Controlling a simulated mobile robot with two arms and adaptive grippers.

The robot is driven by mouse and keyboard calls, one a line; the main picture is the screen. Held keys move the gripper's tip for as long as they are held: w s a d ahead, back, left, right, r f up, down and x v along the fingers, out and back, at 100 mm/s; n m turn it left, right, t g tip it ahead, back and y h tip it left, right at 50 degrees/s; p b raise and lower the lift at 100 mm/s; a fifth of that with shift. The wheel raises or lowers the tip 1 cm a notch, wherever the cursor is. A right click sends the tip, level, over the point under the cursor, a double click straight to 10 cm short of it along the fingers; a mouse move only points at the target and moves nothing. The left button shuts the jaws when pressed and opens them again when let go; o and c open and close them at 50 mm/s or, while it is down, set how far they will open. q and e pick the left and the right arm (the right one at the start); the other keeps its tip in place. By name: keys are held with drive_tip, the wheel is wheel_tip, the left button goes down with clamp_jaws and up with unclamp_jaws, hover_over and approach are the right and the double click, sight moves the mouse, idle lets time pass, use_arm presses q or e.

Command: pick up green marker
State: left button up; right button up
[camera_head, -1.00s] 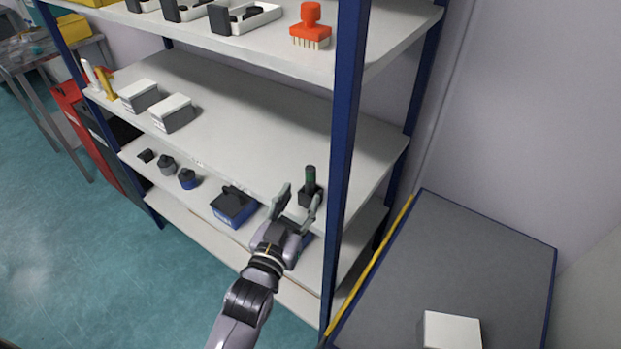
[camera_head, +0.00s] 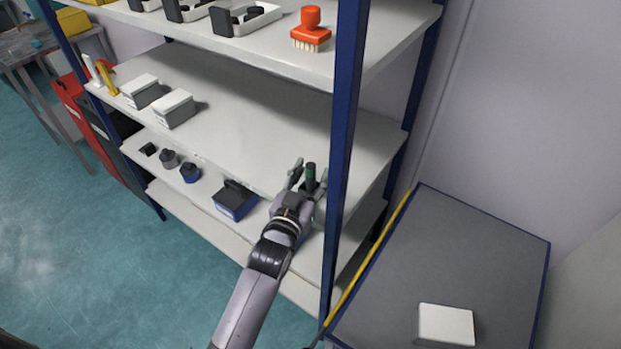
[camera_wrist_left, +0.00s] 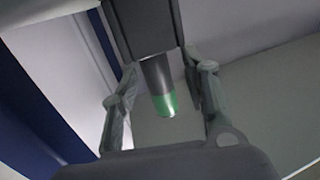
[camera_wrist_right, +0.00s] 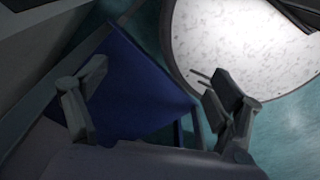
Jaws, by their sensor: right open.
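The green marker (camera_head: 310,179) is dark with a green band and stands upright on the shelf unit, near the blue post. In the left wrist view the marker (camera_wrist_left: 161,88) juts from a dark block-shaped holder (camera_wrist_left: 143,25). My left gripper (camera_head: 309,174) is open, with one finger on each side of the marker. In the left wrist view gaps show between the marker and both fingers. In the head view the gripper hides the holder. My right gripper (camera_wrist_right: 160,76) is open and empty in the right wrist view and does not show in the head view.
The blue post (camera_head: 344,150) stands close on the right of my left gripper. A blue-and-black box (camera_head: 236,203) lies to its left on the shelf. White boxes (camera_head: 174,109) and a red brush (camera_head: 311,32) sit on higher shelves. A grey table (camera_head: 440,240) is at right.

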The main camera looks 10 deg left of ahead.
use_arm(q)
clamp_jaws()
idle(0.3)
wheel_tip(320, 180, up, 20)
drive_tip(key=b, duration=0.1)
idle(0.7)
